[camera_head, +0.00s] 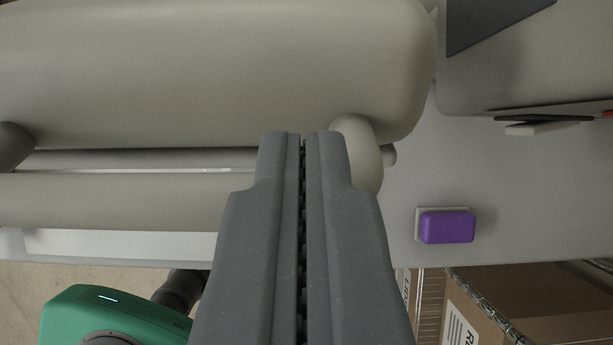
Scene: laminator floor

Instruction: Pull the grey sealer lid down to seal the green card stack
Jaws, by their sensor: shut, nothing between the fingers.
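A large grey-beige rounded body (200,70), which looks like the sealer lid, fills the upper left of the view. Below it runs a narrower grey bar (110,200) of the same colour, with a thin gap and a rod between them. A rounded grey arm piece (358,150) joins them at the right end. My gripper (302,140) points up the picture, its fingers together and empty. The fingertips overlap the lower edge of the large body in the picture; I cannot tell whether they touch it. No green card stack is seen.
A purple block (447,227) on a pale base sits on the grey surface (410,180) to the right. Another beige machine (530,70) stands at the upper right. Cardboard boxes (540,300) on a wire rack are at the lower right. A green device (110,318) is at the lower left.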

